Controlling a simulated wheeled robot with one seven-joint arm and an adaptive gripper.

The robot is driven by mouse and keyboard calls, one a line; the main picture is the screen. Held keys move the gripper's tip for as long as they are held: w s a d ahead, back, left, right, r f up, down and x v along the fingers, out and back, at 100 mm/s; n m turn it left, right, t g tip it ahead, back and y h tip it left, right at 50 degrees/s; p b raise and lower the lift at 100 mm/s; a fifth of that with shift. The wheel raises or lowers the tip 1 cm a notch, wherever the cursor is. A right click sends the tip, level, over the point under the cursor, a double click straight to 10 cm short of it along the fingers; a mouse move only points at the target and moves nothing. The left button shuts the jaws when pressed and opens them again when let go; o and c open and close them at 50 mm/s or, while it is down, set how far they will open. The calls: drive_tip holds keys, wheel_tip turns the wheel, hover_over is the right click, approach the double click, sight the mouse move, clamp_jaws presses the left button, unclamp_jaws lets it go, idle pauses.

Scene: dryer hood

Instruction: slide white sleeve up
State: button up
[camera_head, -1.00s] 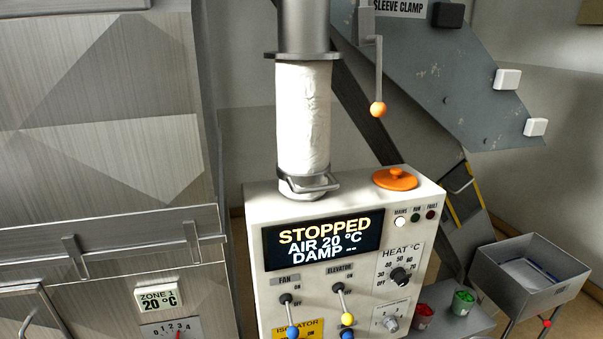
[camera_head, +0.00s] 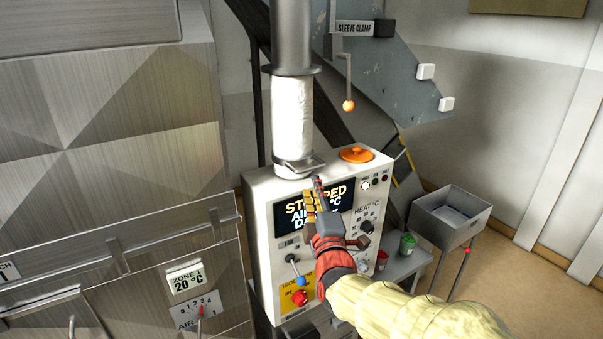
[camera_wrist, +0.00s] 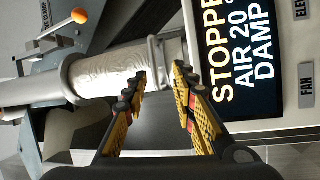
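The white sleeve (camera_head: 291,118) hangs upright around the pipe above the control cabinet, below a dark flange (camera_head: 290,70). A metal ring with a handle (camera_head: 299,167) sits at its lower end on the cabinet top. My gripper (camera_head: 314,186) is in front of the cabinet's display, just below the ring in the head view. In the wrist view my gripper (camera_wrist: 160,85) is open, its two yellow-padded fingers apart with nothing between them. The sleeve (camera_wrist: 105,70) and the ring (camera_wrist: 155,50) lie beyond the fingertips there; I see no clear contact.
The display (camera_head: 290,212) reads STOPPED, partly hidden by my gripper. A crank with an orange knob (camera_head: 348,105) hangs right of the sleeve, under the SLEEVE CLAMP label (camera_head: 355,28). An orange lid (camera_head: 356,154) sits on the cabinet. Levers and knobs cover its front.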

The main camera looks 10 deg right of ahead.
sight(312, 169)
drive_tip(key=shift+n, duration=0.6)
drive_tip(key=w, duration=0.2)
drive_tip(key=w+r+p, duration=0.1)
drive_tip(key=w, duration=0.2)
drive_tip(key=w+d+r, duration=0.1)
drive_tip(key=w, duration=0.1)
drive_tip(key=shift+w+d, duration=0.1)
drive_tip(key=shift+w, duration=0.3)
drive_tip(key=shift+r, duration=0.1)
drive_tip(key=shift+c, duration=0.2)
clamp_jaws()
